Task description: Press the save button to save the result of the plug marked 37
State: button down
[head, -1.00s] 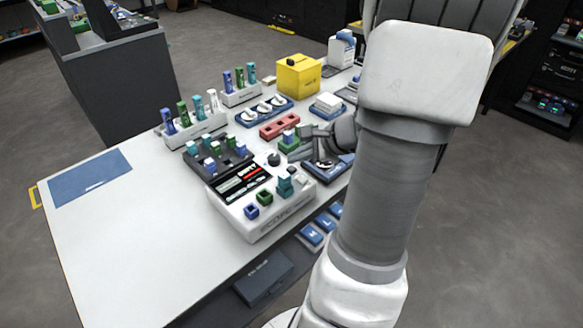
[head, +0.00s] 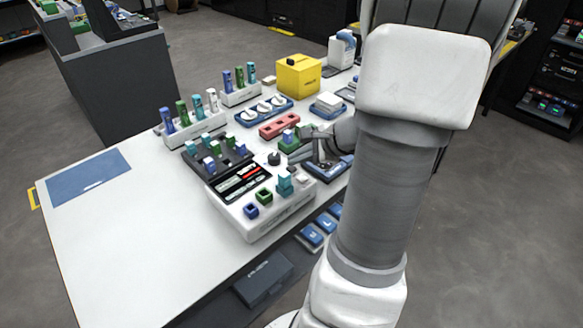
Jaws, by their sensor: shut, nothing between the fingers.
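The white splicer (head: 236,222) stands on the table, with a dark screen (head: 243,182) showing a red line. On its near side are a blue square socket (head: 251,210), a green square socket (head: 264,196) and a teal block (head: 285,183) standing upright. A dark round knob (head: 274,158) is at its back corner. Marks on plugs are too small to read, so I cannot tell which is 37 or which part is the save button. My gripper (head: 296,158) is shut and empty, over the splicer's right back side; my arm hides the area to its right.
A dark tray (head: 190,161) with several plugs stands behind the splicer. The table's left front (head: 110,240) is clear.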

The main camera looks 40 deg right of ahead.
jog(key=shift+f+b, duration=0.5)
dwell(0.5)
jog(key=shift+r, duration=0.15)
jog(key=shift+r+p, duration=0.65)
jog(key=shift+r, duration=0.1)
notch_tip(320, 180, up, 5)
jog(key=p, duration=0.4)
dwell(0.9)
